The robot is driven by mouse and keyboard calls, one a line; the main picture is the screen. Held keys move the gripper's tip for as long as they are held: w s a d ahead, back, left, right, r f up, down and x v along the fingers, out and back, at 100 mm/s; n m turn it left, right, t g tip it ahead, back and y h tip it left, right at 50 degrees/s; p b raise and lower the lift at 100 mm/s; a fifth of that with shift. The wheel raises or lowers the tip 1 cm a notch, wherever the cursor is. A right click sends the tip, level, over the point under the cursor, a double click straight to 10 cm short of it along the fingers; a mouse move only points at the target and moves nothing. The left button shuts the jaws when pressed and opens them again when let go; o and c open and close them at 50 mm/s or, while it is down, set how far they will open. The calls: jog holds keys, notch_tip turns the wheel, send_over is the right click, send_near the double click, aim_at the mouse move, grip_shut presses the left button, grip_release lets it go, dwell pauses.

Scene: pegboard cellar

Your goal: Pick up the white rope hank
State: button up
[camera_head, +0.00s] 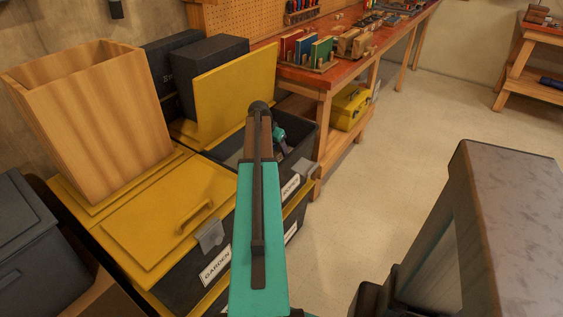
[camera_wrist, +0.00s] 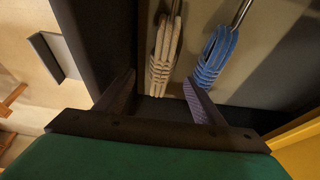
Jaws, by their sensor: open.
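The white rope hank (camera_wrist: 163,55) hangs on a metal hook inside a dark open bin in the wrist view. It looks off-white and coiled. My gripper (camera_wrist: 158,84) is open, with one finger on each side of the lower part of the hank. I cannot tell whether a finger touches it. A blue rope hank (camera_wrist: 213,60) hangs on its own hook just to the right, beyond the right finger. In the head view my arm reaches over the open dark bin (camera_head: 309,143) and hides most of its inside. The white hank cannot be made out there.
The bin's yellow lid (camera_head: 236,98) stands raised behind it. A closed yellow lid (camera_head: 165,220) with a tall wooden box (camera_head: 95,120) on it lies to the left. A workbench (camera_head: 318,78) with books and a yellow toolbox (camera_head: 350,107) stand beyond. The floor (camera_head: 380,180) at right is clear.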

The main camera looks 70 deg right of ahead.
aim_at(279, 157)
jog(key=shift+x, duration=1.85)
jog(key=shift+f, duration=0.1)
jog(key=shift+w+p+x, duration=0.15)
jog(key=shift+x, duration=1.1)
jog(key=shift+w+p+x, duration=0.1)
jog(key=shift+p+x, duration=0.05)
jog(key=shift+x, duration=1.1)
jog(key=c, duration=1.3)
jog(key=shift+r, duration=5.05)
